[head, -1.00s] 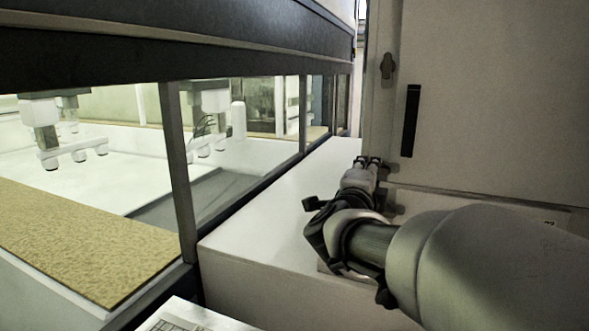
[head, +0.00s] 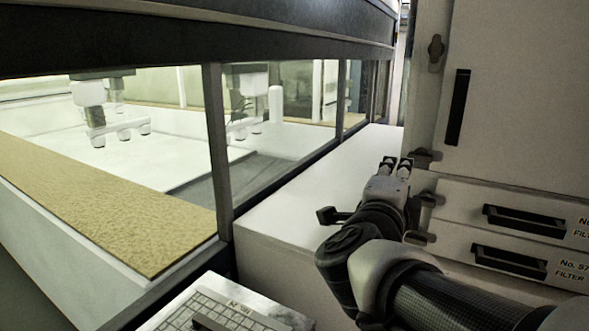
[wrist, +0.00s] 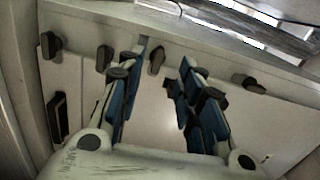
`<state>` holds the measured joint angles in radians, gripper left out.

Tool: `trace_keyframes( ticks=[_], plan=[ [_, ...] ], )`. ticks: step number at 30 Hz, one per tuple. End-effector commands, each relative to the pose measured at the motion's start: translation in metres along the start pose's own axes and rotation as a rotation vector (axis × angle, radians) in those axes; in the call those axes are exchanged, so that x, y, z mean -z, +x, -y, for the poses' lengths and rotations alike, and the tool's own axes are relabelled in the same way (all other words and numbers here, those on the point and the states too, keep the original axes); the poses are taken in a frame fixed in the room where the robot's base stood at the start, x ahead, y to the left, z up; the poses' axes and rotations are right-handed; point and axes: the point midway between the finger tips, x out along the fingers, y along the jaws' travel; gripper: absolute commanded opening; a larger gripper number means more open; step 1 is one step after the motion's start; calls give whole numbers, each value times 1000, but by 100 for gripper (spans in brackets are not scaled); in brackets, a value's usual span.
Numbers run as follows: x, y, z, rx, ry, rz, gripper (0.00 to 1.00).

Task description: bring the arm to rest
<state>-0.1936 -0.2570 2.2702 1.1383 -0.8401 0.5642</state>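My gripper (head: 397,165) is in front of the cabinet on the right, over the white ledge in the head view. In the wrist view my gripper (wrist: 155,95) has its two blue-padded fingers apart with a clear gap, and nothing is between them. A pale panel with several dark latches lies beyond the fingers. My arm reaches in from the lower right of the head view, bent at the wrist.
The cabinet (head: 520,90) has a dark handle (head: 458,107) and two filter drawers (head: 455,195) close to my wrist. The glazed tunnel (head: 222,150) stands left, with a tan strip (head: 110,200) inside. A keyboard panel (head: 205,305) is in front. The white ledge (head: 300,195) is clear.

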Motion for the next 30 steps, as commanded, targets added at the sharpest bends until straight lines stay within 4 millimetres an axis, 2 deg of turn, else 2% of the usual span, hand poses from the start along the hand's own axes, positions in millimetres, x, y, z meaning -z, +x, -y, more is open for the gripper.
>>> trace_keyframes(
  ticks=[5,8,9,11,12,14,16,18,21,25,30],
  plan=[
    [-44,-24,-36,-12,-215,278,33],
    [-71,-56,-77,-30,-431,492,33],
    [-78,-72,-96,-42,-524,574,33],
    [-83,-96,-130,-66,-668,692,33],
    [-83,-113,-154,-86,-767,767,33],
    [-77,-138,-192,-123,-918,873,33],
    [-62,-166,-235,-176,-1083,982,33],
    [-41,-191,-274,-238,-1234,1076,33],
    [-8,-219,-317,-330,-1408,1179,33],
    [28,-244,-350,-431,-1554,1264,33],
    [49,-256,-363,-491,-1624,1307,33]
  ],
)
